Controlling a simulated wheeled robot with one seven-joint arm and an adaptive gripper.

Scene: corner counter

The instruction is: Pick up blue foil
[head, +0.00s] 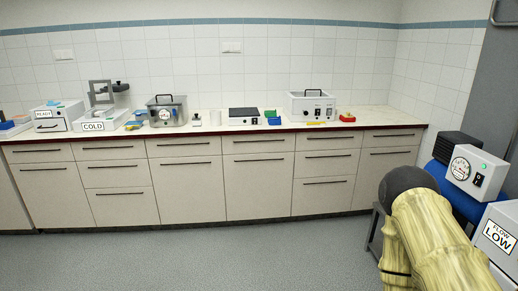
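Several small blue things lie on the far counter, and at this size I cannot tell which is the blue foil. One blue patch (135,124) lies between the box labelled COLD (93,125) and a metal bath (167,110). A blue and green item (273,119) sits right of a black-topped device (243,115). A bluish piece (54,104) is on top of the box labelled READY (48,120). A blue-edged item (8,125) is at the far left. My arm shows at the lower right, but my gripper is not visible.
The long counter (375,121) has drawers below. A second metal bath (312,106) and a red item (347,117) stand at its right. Blue equipment with a gauge (460,167) and a FLOW LOW box (497,237) are at right, near my arm. The grey floor (200,262) is clear.

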